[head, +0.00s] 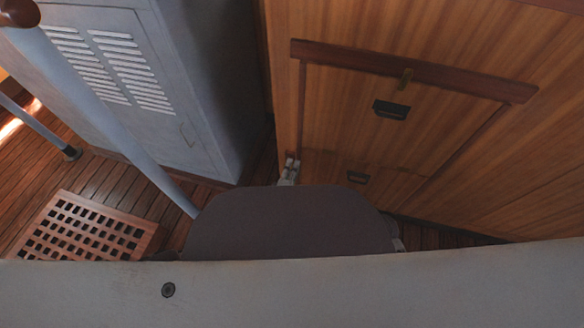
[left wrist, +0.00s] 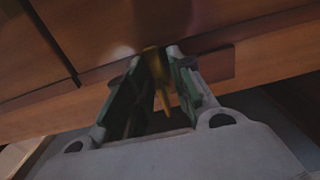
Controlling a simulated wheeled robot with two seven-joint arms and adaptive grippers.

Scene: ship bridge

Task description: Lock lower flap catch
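My left gripper (head: 289,172) shows only as a small grey part near the cabinet's lower left edge; the rest is hidden. In the left wrist view my left gripper (left wrist: 152,58) has its green-padded fingers apart, with a brass catch (left wrist: 158,82) in the gap, nearer the right finger. Contact cannot be told. My right gripper is not clearly in view.
A grey metal locker (head: 150,85) with louvred vents stands left of the cabinet. A pale blue pole (head: 120,130) slants across in front of it. A wooden grating (head: 82,226) lies on the plank floor at left. The floor by the lower cabinet is largely hidden.

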